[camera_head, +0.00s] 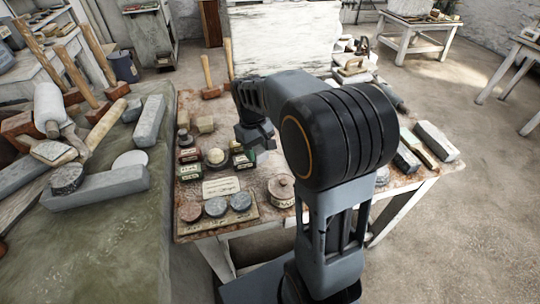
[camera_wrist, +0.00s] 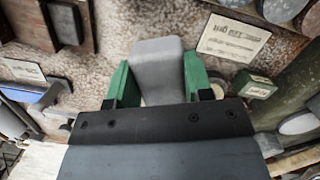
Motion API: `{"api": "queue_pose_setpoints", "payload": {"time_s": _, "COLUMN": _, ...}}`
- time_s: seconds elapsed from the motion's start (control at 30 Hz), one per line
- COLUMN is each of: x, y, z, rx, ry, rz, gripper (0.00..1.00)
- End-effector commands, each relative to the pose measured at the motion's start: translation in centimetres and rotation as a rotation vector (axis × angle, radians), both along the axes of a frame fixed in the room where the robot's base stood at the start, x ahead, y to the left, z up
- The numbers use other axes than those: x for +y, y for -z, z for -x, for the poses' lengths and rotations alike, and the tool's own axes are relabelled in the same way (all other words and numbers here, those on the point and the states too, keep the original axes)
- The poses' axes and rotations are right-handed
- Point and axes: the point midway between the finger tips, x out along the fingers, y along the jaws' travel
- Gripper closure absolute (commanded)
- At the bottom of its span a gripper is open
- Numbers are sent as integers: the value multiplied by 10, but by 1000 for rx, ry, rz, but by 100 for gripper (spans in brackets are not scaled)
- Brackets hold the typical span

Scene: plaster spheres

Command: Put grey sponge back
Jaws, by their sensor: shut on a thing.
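The grey sponge (camera_wrist: 158,68) is a pale grey block with rounded edges in the wrist view. My gripper (camera_wrist: 155,85) has a green finger on each side of it and is shut on it. Below the sponge's far end is the speckled worn table top (camera_wrist: 110,55); I cannot tell how high the sponge is above it. In the head view my gripper (camera_head: 257,136) hangs over the table (camera_head: 262,170), close to the small labelled tins. The sponge cannot be made out there.
A small green labelled tin (camera_wrist: 255,85) is right of the fingers, and a printed card (camera_wrist: 233,36) lies beyond it. In the head view a white ball (camera_head: 216,156), a lidded pot (camera_head: 282,188) and round discs (camera_head: 215,207) are nearby. Grey blocks (camera_head: 436,141) lie at the right.

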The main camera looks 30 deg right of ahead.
Motion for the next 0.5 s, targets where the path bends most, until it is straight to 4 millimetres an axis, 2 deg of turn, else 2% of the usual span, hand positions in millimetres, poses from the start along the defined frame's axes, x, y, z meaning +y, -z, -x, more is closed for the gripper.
{"api": "queue_pose_setpoints", "payload": {"time_s": 0.1, "x": -26, "y": 14, "z": -14, "rx": 4, "ry": 5, "rz": 0, "gripper": 79}}
{"api": "queue_pose_setpoints", "payload": {"time_s": 0.2, "x": -37, "y": 33, "z": -21, "rx": 3, "ry": 3, "rz": -1, "gripper": 79}}
{"api": "queue_pose_setpoints", "payload": {"time_s": 0.4, "x": -53, "y": 54, "z": -30, "rx": 1, "ry": 3, "rz": 0, "gripper": 79}}
{"api": "queue_pose_setpoints", "payload": {"time_s": 0.5, "x": -56, "y": 58, "z": -32, "rx": 0, "ry": 3, "rz": 0, "gripper": 79}}
